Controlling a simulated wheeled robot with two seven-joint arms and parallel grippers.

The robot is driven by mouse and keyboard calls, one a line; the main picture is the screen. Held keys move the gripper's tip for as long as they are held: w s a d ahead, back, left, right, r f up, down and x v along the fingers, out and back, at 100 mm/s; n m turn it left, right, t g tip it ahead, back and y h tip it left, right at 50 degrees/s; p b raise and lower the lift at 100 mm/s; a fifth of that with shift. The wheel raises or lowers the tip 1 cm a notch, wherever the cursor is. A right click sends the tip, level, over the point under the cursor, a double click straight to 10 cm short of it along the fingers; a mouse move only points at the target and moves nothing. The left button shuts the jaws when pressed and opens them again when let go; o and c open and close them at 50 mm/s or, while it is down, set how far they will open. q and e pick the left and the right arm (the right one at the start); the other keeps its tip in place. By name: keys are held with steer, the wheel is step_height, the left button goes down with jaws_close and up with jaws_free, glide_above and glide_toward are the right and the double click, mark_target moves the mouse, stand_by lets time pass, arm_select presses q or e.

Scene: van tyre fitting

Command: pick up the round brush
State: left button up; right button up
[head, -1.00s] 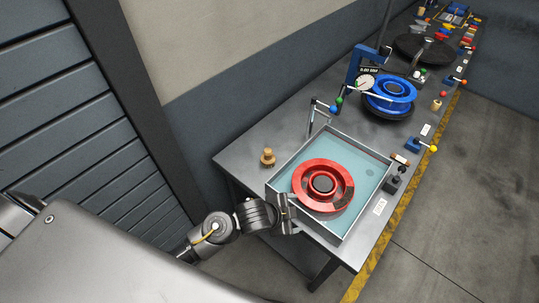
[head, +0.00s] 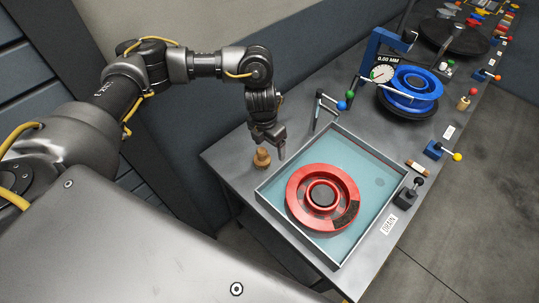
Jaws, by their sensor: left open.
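The round brush (head: 262,160), a small light-brown wooden piece with a knob on top, stands on the grey bench to the left of the water tray. My left gripper (head: 270,146) is open and points down just above and beside the brush. One finger is close to the brush's knob and the other is to its right. I cannot tell whether the finger touches the knob. Nothing is between the fingers that I can make out. My right gripper is not in view.
A square tray (head: 262,196) of bluish water holds a red wheel rim (head: 296,200). Behind it are a thin stand with blue and green knobs (head: 341,105) and a blue rim (head: 412,82) with a dial gauge (head: 382,73). The bench's left corner is clear.

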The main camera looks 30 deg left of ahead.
mark_target(262, 156)
arm_select(q)
steer(key=shift+y, duration=0.6)
steer(key=a, duration=0.2)
steer(key=w+a+b, duration=0.1)
steer(key=a, duration=0.1)
steer(key=shift+w+a+r, duration=0.1)
steer(key=shift+w+a, duration=0.05)
steer(key=shift+a, duration=0.05)
steer(key=f, duration=0.4)
steer(key=shift+d+f, duration=0.3)
steer(key=shift+w+f, duration=0.1)
steer(key=shift+f, duration=0.35)
steer(key=shift+f+p, duration=0.2)
steer(key=shift+p, duration=0.3)
step_height(262, 156, down, 4)
steer(key=shift+w+d+r+p, duration=0.1)
steer(key=shift+r+p, duration=0.05)
steer(key=shift+p, duration=0.65)
steer(key=shift+f, duration=0.55)
steer(key=c, duration=1.1)
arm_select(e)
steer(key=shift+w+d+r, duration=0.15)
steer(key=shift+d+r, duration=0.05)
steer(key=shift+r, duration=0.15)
arm_select(q)
steer(key=shift+r, duration=0.1)
